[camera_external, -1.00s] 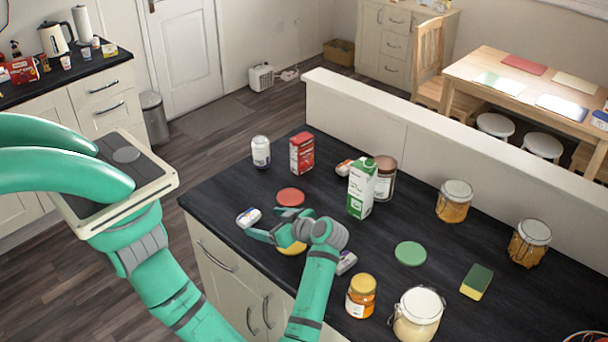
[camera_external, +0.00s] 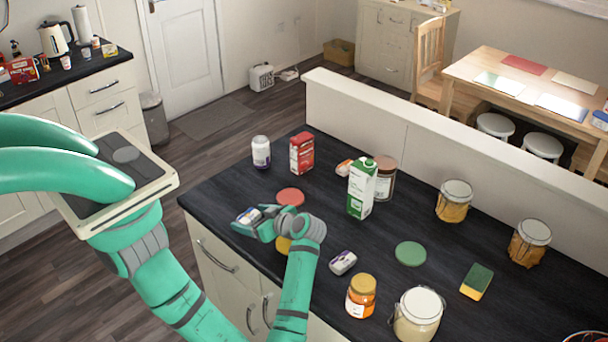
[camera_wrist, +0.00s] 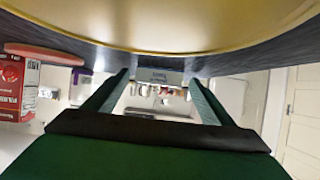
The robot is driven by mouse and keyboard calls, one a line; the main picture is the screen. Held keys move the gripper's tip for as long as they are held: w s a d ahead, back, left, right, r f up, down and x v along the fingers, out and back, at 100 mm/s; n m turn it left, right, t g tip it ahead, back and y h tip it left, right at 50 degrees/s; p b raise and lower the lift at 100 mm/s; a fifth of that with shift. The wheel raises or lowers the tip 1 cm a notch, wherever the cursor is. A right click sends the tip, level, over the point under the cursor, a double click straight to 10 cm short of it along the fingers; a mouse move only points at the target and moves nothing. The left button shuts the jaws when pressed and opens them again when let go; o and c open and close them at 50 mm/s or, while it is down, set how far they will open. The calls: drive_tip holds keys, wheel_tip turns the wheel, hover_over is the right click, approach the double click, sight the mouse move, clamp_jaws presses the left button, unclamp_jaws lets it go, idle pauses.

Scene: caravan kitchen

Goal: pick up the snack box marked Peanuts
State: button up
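A small white-and-blue snack box (camera_external: 249,215) lies near the counter's left front edge. Its label is too small to read in the external view. My gripper (camera_external: 253,226) is low at the counter, with its fingers around this box. In the wrist view, the small pale box (camera_wrist: 158,76) sits between the tips of my open gripper (camera_wrist: 157,80), with a gap visible on each side. Two other small boxes lie on the counter: one white and purple (camera_external: 343,263) right of my wrist, one white and orange (camera_external: 344,168) behind the green carton. Their labels are unreadable too.
A yellow disc (camera_external: 283,245) lies under my wrist and a red disc (camera_external: 290,196) just behind my gripper. A red box (camera_external: 301,153), white can (camera_external: 261,151), green carton (camera_external: 361,188) and orange jar (camera_external: 361,296) stand around. The counter's front edge is close.

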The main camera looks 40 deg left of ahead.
drive_tip(key=c, duration=0.9)
